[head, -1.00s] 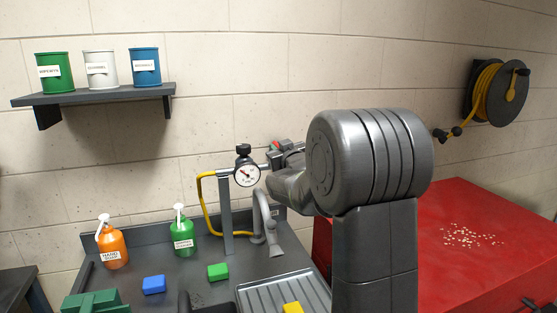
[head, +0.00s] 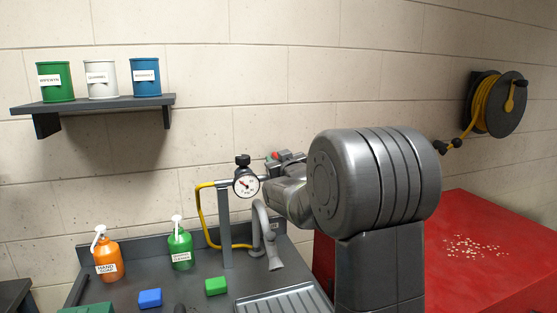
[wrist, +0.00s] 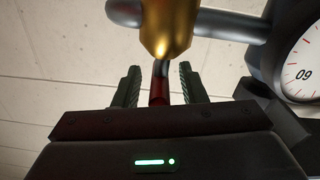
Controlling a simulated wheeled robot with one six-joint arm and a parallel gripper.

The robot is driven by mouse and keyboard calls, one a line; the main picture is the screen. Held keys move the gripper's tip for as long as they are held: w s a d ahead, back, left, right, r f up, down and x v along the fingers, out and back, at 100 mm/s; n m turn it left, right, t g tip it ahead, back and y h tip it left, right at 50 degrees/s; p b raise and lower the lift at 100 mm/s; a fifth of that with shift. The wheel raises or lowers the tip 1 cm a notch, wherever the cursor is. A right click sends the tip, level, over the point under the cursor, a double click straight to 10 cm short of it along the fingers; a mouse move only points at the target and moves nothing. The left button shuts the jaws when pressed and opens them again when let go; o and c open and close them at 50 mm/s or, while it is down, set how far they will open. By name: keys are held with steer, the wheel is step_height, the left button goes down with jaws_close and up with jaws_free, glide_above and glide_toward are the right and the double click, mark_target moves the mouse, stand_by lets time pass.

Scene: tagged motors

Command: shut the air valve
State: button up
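The air valve has a brass body (wrist: 168,25) on a grey pipe at the top of the wrist view. Its red handle (wrist: 158,88) points down between my fingers. In the head view a small red part (head: 275,155) shows just right of the pressure gauge (head: 246,184). The gauge dial also shows at the right of the wrist view (wrist: 304,62). My gripper (wrist: 158,86) is open, with one finger on each side of the red handle and gaps between. In the head view my arm hides most of the gripper and valve.
A grey post (head: 225,230) carries the pipe, with a yellow hose (head: 207,225) beside it. An orange bottle (head: 107,260), a green bottle (head: 180,250), a blue block (head: 149,298) and a green block (head: 215,286) stand on the bench. A red cabinet (head: 470,270) is at right.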

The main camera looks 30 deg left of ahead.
steer(key=b+v, duration=0.2)
steer(key=v, duration=1.2)
steer(key=shift+b, duration=0.35)
steer(key=shift+a, duration=0.15)
steer(key=p+x, duration=0.2)
steer(key=x, duration=1.2)
steer(key=shift+p, duration=0.4)
steer(key=shift+s+d, duration=0.1)
steer(key=shift+d, duration=0.1)
